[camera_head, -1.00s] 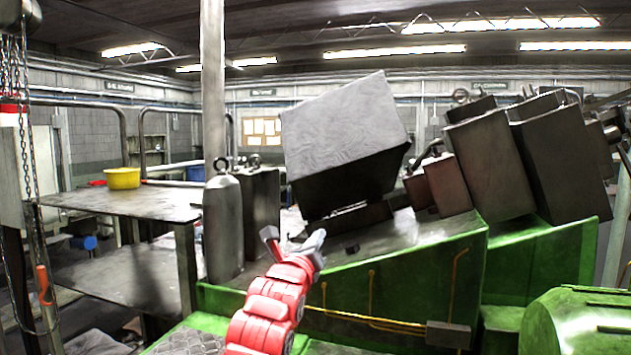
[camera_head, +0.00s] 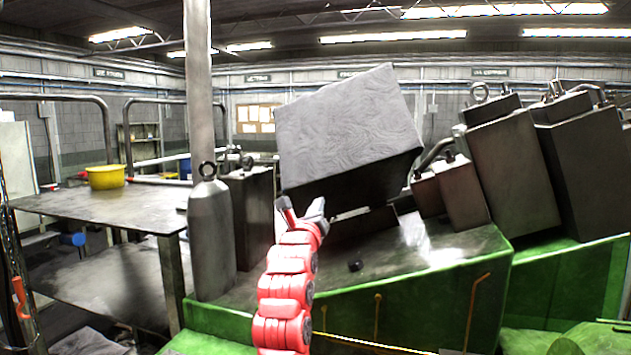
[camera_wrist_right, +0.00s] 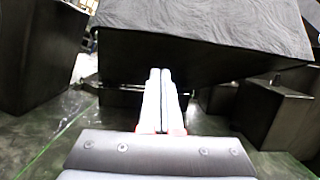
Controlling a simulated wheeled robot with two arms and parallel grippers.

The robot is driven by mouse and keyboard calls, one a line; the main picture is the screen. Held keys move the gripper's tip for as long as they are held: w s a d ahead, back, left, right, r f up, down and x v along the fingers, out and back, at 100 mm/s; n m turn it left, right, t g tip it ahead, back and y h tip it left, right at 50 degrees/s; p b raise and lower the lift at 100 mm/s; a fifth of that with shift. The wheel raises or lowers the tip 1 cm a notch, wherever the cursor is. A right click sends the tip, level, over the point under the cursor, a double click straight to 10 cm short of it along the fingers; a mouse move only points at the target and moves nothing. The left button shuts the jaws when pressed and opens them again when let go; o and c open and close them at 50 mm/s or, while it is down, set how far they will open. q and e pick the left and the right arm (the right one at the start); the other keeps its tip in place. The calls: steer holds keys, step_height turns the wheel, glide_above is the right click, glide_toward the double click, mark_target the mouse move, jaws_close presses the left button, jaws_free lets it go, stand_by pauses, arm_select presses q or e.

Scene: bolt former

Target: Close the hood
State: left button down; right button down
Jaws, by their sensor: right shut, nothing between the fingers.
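The hood (camera_head: 345,130) is a grey box-shaped cover, tilted up above the green machine bed, with a dark underside. In the right wrist view the hood (camera_wrist_right: 205,38) hangs over the far end of my fingers. My right gripper (camera_head: 303,208) is at the hood's lower left edge, in front of the dark gap under it. In the right wrist view its two pale fingers (camera_wrist_right: 161,90) lie together with nothing between them. Whether the fingertips touch the hood I cannot tell. My left gripper is not in view.
The green machine (camera_head: 420,290) has a flat top with a small black knob (camera_head: 355,264). Dark tilted blocks (camera_head: 510,175) stand right of the hood. A grey cylinder (camera_head: 212,240) and a metal table (camera_head: 95,202) with a yellow bowl (camera_head: 106,177) are on the left.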

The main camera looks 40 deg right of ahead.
mark_target(319, 182)
steer(key=shift+w+d+r+p, duration=0.3)
steer(key=shift+w+r+p, duration=0.1)
steer(key=shift+r, duration=0.2)
steer(key=shift+w+d+r+p, duration=0.25)
steer(key=shift+w+r+p, duration=0.1)
steer(key=shift+r, duration=0.2)
steer(key=shift+w+d+r, duration=0.1)
steer(key=shift+w+r, duration=0.15)
steer(key=shift+r, duration=0.25)
steer(key=shift+w+d, duration=0.1)
steer(key=shift+r, duration=0.1)
